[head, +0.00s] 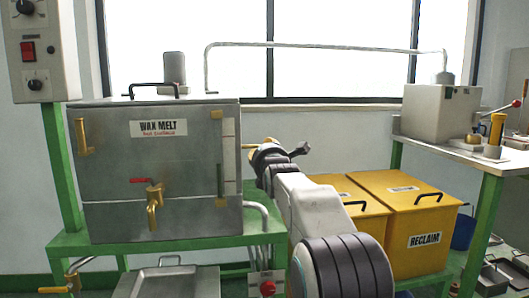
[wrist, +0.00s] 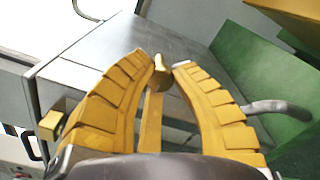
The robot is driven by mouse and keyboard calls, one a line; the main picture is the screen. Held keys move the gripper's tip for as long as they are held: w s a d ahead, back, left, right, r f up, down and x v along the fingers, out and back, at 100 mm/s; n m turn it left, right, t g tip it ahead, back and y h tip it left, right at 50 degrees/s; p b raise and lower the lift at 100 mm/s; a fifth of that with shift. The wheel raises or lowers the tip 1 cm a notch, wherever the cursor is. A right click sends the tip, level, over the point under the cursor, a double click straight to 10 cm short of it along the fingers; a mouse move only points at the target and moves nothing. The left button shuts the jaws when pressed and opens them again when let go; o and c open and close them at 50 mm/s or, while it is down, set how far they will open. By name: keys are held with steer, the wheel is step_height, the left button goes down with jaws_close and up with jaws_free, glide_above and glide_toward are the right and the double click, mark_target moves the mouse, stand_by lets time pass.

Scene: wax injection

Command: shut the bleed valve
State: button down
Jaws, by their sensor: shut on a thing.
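The grey steel WAX MELT tank (head: 105,155) stands on a green bench, and its side also shows in the wrist view (wrist: 85,75). My gripper (head: 252,146) is at the tank's upper right side. In the wrist view my gripper (wrist: 168,69) has its yellow fingertips drawn in on the end of a brass lever (wrist: 152,118), which runs down between the fingers. No label shows on this lever, so I cannot tell for certain that it is the bleed valve. Its base is hidden by my gripper. A brass tap (head: 153,205) with a red handle is on the tank front.
A sight gauge (head: 229,155) is on the tank's front right. A bent pipe (head: 258,212) leaves the tank's lower right. Yellow RECLAIM bins (head: 425,205) stand to the right. A thin overhead pipe (head: 320,45) crosses the window. A metal tray (head: 170,283) is in front.

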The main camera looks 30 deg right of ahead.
steer(key=shift+a+f, duration=0.1)
steer(key=shift+a, duration=0.1)
steer(key=c, duration=1.5)
jaws_free()
steer(key=shift+w, duration=0.1)
steer(key=shift+o, duration=0.7)
steer(key=shift+a, duration=0.15)
steer(key=o, duration=0.3)
steer(key=v, duration=1.2)
